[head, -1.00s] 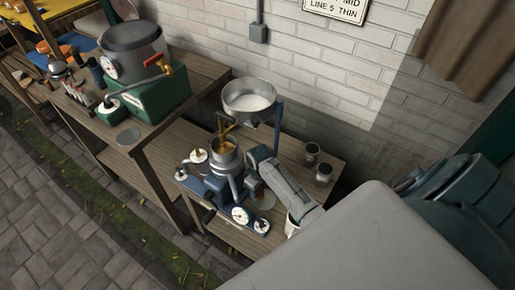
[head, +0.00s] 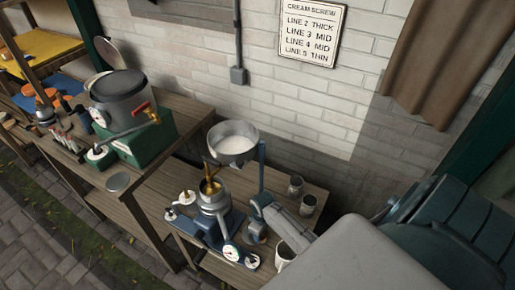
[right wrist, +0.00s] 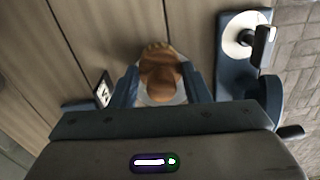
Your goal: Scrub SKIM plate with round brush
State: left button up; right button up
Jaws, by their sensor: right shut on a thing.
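My right gripper (head: 256,203) reaches down beside the blue-based machine (head: 213,235) on the wooden bench. In the right wrist view my right gripper (right wrist: 160,85) is shut on a rounded brown wooden thing, which looks like the round brush (right wrist: 160,68). A pale patch shows under it; whether this is bristles or a plate I cannot tell. A small white label (right wrist: 104,88) with a dark mark lies left of the fingers, too small to read. I cannot make out which part is the SKIM plate. My left gripper is not in view.
A steel bowl (head: 232,152) of white liquid stands above the machine. Two small cups (head: 308,203) are at the bench's right. A grey pot (head: 121,95) sits on a green base at left. A white disc (right wrist: 238,38) on a blue mount is close right of the gripper.

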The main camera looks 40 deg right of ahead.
jog(key=shift+s+f, duration=0.1)
jog(key=shift+a, duration=0.1)
jog(key=shift+w, duration=0.25)
jog(key=shift+w+a, duration=0.4)
jog(key=shift+w, duration=0.55)
jog(key=shift+w+a, duration=0.45)
jog(key=shift+w, duration=0.5)
jog(key=shift+w+a, duration=0.4)
jog(key=shift+w, duration=0.55)
notch_tip(320, 180, up, 6)
jog(key=p, duration=0.6)
jog(key=shift+d, duration=0.1)
